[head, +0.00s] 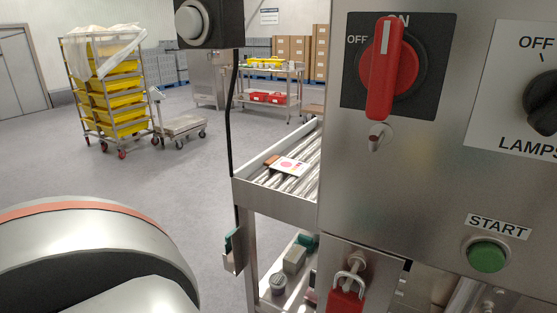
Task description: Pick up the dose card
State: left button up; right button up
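A small flat card, white with pink and orange-brown marks, which looks like the dose card (291,165), lies on the metal rollers at the near end of the conveyor (265,190). It is close to the steel panel's left edge; any writing on it is too small to read. A rounded white and grey link of mine with an orange band fills the lower left. Neither gripper shows.
A steel control panel (430,190) fills the right, with a red rotary switch (391,70), green START button (487,256) and red padlock (345,298). A shelf (285,270) holds small items. A rack with yellow bins (115,95) stands far left.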

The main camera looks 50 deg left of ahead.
aim_at(291, 167)
jog(key=j, duration=1)
jog(key=k+j+z, duration=0.1)
jog(key=j, duration=0.85)
